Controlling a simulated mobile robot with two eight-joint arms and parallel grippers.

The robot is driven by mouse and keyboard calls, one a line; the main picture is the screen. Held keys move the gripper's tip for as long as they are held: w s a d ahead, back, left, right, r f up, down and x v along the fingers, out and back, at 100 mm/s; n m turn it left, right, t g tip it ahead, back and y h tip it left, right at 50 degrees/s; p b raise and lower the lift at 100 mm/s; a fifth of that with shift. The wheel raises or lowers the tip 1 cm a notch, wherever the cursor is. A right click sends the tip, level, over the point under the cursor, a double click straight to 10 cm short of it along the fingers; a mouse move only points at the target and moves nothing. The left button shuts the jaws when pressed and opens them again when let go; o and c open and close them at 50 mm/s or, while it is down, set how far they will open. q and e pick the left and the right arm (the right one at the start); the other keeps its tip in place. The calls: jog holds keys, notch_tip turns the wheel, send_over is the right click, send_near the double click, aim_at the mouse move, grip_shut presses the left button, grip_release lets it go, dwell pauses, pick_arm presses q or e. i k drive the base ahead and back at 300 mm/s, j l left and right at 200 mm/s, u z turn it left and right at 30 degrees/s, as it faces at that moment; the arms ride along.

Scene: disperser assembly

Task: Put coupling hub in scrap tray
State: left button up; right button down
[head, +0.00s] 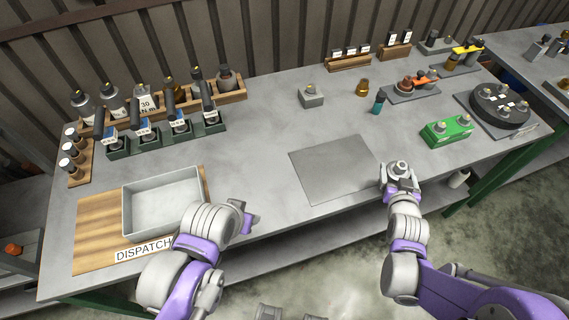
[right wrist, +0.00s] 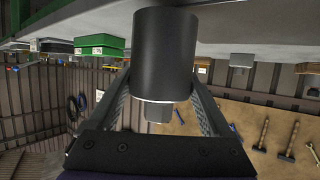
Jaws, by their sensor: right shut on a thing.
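My right gripper (head: 399,180) is at the front edge of the bench, right of the grey mat. It is shut on a grey part, seen from above as a round top (head: 399,167). In the right wrist view this part is a dark cylinder (right wrist: 165,55) with a narrower stub, between the two fingers; I take it for the coupling hub. An empty grey open tray (head: 127,213) is at the left of the bench; no scrap label is readable on it. My left gripper (head: 247,222) is just right of this tray, its fingers too unclear to read.
The tray stands on a wooden board (head: 95,232) marked DISPATCH. A bare grey mat (head: 335,170) lies mid-bench. Racks of bottles (head: 145,100) and dark-handled tools (head: 165,138) stand behind the tray. A green block (head: 447,132) and a round black fixture (head: 500,108) are at the right.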

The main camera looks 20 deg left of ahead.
aim_at(179, 204)
jog(key=u, duration=1.15)
jog(key=k+l+u, duration=0.1)
jog(key=u, duration=0.25)
jog(key=k+l+u, duration=0.1)
jog(key=l+u, duration=0.2)
jog(key=k+l, duration=0.15)
jog(key=l, duration=0.2)
jog(key=i+j, duration=0.15)
jog(key=i, duration=0.1)
